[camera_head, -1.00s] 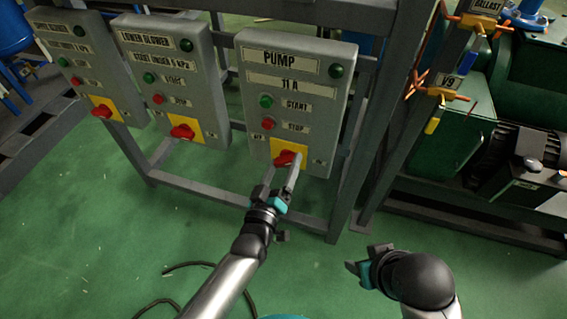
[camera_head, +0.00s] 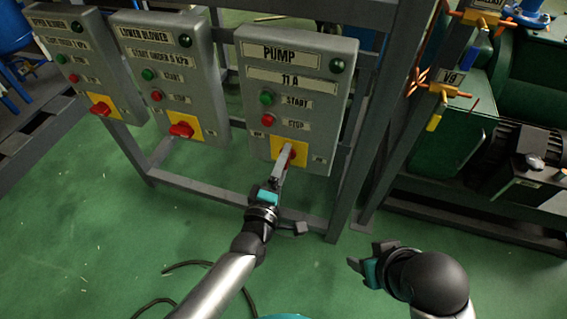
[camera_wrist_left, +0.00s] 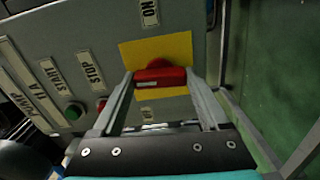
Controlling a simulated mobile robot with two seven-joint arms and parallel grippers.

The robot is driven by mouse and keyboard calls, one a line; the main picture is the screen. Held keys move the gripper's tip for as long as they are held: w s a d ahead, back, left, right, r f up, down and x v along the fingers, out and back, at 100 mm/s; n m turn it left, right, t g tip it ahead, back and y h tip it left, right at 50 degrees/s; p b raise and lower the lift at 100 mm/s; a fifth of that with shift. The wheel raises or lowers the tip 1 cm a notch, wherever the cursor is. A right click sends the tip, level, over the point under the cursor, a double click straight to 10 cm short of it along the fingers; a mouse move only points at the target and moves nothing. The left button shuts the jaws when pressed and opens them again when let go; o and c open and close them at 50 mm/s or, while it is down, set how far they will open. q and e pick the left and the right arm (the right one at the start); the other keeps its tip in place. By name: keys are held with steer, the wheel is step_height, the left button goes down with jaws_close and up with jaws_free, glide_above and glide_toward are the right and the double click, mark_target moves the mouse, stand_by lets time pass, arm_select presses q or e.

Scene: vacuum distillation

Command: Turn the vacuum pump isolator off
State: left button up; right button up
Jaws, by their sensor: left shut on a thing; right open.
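The vacuum pump isolator is a red rotary handle (camera_head: 291,155) on a yellow plate (camera_head: 277,149), low on the grey PUMP panel (camera_head: 300,75). In the left wrist view the red handle (camera_wrist_left: 160,77) lies between my two fingers, in front of the yellow plate (camera_wrist_left: 178,50). My left gripper (camera_head: 284,165) is shut on the handle; its fingers hide part of it in the head view. The handle looks turned, standing closer to upright in the head view. My right gripper (camera_head: 366,268) is open and empty, low at the right, away from the panel.
The LOWER BLOWER panel (camera_head: 165,60) and another panel (camera_head: 80,65) stand to the left, each with a red handle. Green START (camera_head: 266,98) and red STOP (camera_head: 267,120) buttons sit above the isolator. A grey frame post (camera_head: 375,120) stands right of the panel. The green floor in front is mostly clear.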

arm_select(q)
steer(key=shift+n, duration=0.5)
arm_select(e)
steer(key=shift+w+a+t, duration=0.1)
steer(key=shift+w+t, duration=0.1)
steer(key=shift+t, duration=0.1)
steer(key=shift+a+f, duration=0.1)
steer(key=shift+f, duration=0.1)
arm_select(q)
steer(key=o, duration=1.2)
steer(key=shift+o, duration=0.2)
steer(key=shift+s, duration=0.1)
arm_select(e)
steer(key=shift+r, duration=0.1)
arm_select(q)
steer(key=p+v, duration=0.4)
steer(key=v, duration=1.1)
arm_select(e)
step_height(320, 180, down, 8)
steer(key=g, duration=0.1)
steer(key=shift+s+d+g, duration=0.3)
steer(key=shift+s+g, duration=0.1)
steer(key=shift+s, duration=0.05)
